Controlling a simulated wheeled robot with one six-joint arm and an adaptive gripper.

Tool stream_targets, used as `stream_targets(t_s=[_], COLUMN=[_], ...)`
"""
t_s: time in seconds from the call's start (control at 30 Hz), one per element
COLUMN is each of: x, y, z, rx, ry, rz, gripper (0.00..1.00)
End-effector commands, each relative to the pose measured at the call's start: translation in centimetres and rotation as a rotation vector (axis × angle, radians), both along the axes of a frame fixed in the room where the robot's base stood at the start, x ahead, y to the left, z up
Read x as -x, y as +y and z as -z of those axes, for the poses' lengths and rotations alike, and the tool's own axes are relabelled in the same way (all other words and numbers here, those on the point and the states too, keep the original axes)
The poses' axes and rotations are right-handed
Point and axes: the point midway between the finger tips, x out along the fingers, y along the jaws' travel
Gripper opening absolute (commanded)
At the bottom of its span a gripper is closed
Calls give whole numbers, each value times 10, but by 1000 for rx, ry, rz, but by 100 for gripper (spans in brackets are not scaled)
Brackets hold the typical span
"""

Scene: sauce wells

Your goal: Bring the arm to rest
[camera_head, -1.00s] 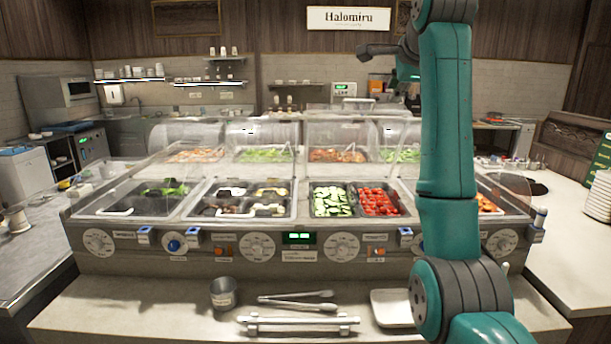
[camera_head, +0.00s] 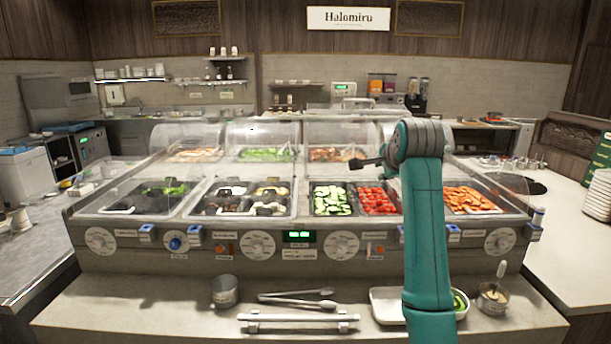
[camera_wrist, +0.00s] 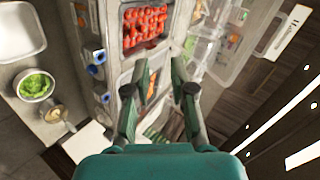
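My teal arm rises at the right of centre in the head view. My gripper (camera_head: 357,163) is small and dark there, at the left of the wrist, in front of the food counter. In the wrist view my gripper (camera_wrist: 160,64) has its two fingers spread apart with nothing between them. It is open and empty, clear of the counter. Red food, a tray and the bench lie below it in that view.
The food counter (camera_head: 330,248) spans the middle, with clear covers. On the front bench are a steel cup (camera_head: 224,292), tongs (camera_head: 298,300), a white tray (camera_head: 385,300) partly behind my arm, and a cup with a spoon (camera_head: 493,299). A green-filled bowl (camera_wrist: 36,86) shows in the wrist view.

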Motion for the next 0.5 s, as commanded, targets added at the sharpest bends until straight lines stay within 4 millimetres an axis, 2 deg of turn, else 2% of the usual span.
stream_targets(t_s=[0.03, 0.1, 0.27, 0.5], x=[0, 2, 13, 47], y=[0, 1, 1, 2], z=[29, 62, 134, 235], rx=[18, 48, 115, 220], ry=[3, -4, -22, -46], rz=[-12, -30, -70, -129], gripper=[24, 24, 24, 24])
